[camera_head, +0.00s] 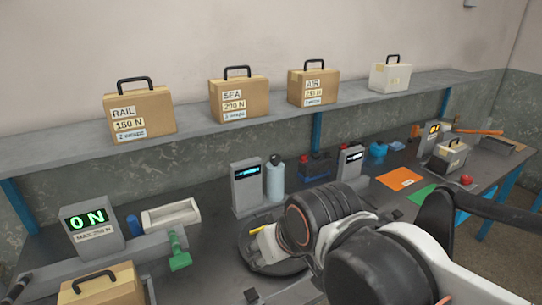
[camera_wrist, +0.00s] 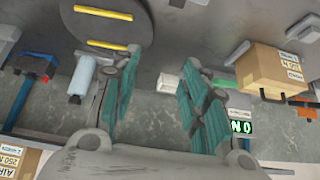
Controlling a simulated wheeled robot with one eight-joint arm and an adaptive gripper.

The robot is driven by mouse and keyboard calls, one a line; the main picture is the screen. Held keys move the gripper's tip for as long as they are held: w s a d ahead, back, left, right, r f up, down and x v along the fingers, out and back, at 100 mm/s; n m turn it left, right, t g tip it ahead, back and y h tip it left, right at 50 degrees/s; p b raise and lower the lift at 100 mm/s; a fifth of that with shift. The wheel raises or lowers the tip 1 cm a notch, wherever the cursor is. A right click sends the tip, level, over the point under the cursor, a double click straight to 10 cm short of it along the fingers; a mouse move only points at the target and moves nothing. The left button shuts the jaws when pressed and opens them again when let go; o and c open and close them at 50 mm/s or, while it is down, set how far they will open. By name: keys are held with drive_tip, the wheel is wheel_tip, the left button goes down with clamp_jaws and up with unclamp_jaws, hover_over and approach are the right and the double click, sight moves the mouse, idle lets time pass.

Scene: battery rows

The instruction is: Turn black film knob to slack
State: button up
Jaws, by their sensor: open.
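I cannot pick out the black film knob with certainty in either view. A dark round turntable (camera_head: 247,262) lies on the bench, partly hidden behind my arm. It also shows at the top of the wrist view with yellow strips (camera_wrist: 104,13). My gripper (camera_wrist: 160,105) is open and empty, its teal-padded fingers spread wide. In the head view my arm hides the gripper and part of the bench. A small black piece (camera_head: 252,296) sits at the front edge of the head view; I cannot tell what it is.
A display reading 0 N (camera_head: 90,222) and a cardboard case (camera_head: 103,288) stand at the left. A white tray (camera_head: 171,215), a green handle (camera_head: 179,252), a grey display unit (camera_head: 247,187) and a bottle (camera_head: 275,180) line the bench. Labelled cases stand on the shelf (camera_head: 60,152).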

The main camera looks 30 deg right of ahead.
sight(275, 159)
drive_tip(key=w+d+r+n+t+h+p, duration=0.15)
drive_tip(key=w+d+n+h, duration=0.25)
drive_tip(key=w+d+n, duration=0.55)
drive_tip(key=w+d+r+n+t+h+p, duration=0.15)
drive_tip(key=w+d+n+t+h, duration=0.35)
drive_tip(key=w, duration=0.7)
drive_tip(key=w+d+f+n+t+p, duration=0.1)
drive_tip(key=w+d+f+n, duration=0.1)
drive_tip(key=w+f+n, duration=0.35)
drive_tip(key=w+d+f+n+t, duration=0.25)
drive_tip(key=w+n, duration=0.35)
drive_tip(key=n, duration=0.5)
drive_tip(key=f+b+x, duration=0.1)
drive_tip(key=x, duration=1.2)
drive_tip(key=shift+w+m+g+y, duration=0.3)
drive_tip(key=shift+w+g, duration=0.05)
drive_tip(key=shift+g, duration=0.05)
drive_tip(key=shift+f, duration=0.15)
drive_tip(key=c, duration=0.9)
drive_tip(key=shift+f, duration=0.1)
clamp_jaws()
